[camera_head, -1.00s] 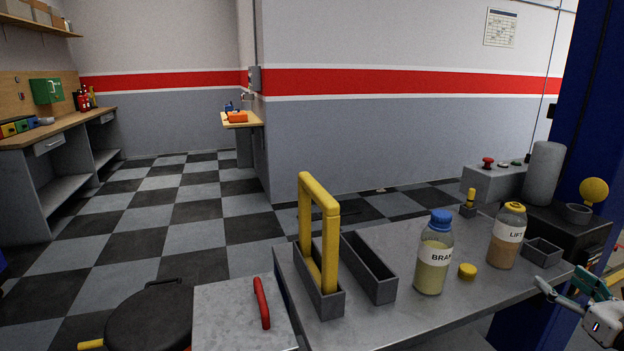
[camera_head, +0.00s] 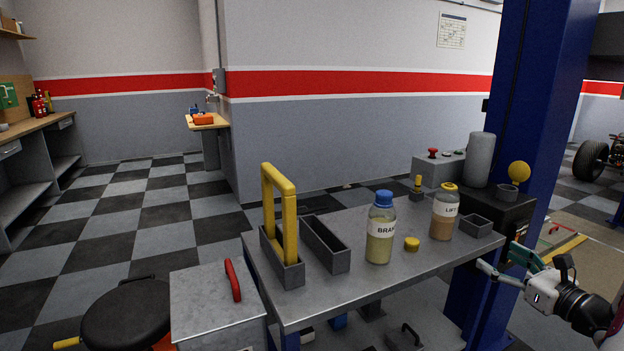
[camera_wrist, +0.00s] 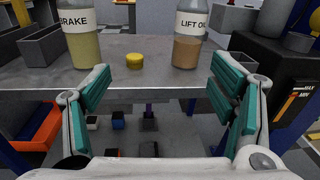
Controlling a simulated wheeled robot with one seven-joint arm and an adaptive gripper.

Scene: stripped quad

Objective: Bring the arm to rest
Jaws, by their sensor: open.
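My gripper (camera_wrist: 165,110) is open and empty in the wrist view, its teal-padded fingers spread wide in front of the metal table's (camera_wrist: 30,82) near edge. In the head view my gripper (camera_head: 503,265) is at the right, beside the table's right end. The brake bottle (camera_head: 380,235) with a blue cap and the lift oil bottle (camera_head: 443,218) with a yellow cap stand upright on the table. A loose yellow cap (camera_head: 411,243) lies between them. In the wrist view the gripper is apart from both bottles.
A yellow frame (camera_head: 280,205) stands in a grey tray, with an empty tray (camera_head: 325,243) beside it. A small grey bin (camera_head: 476,225) sits at the table's right end. A blue post (camera_head: 535,110) rises behind.

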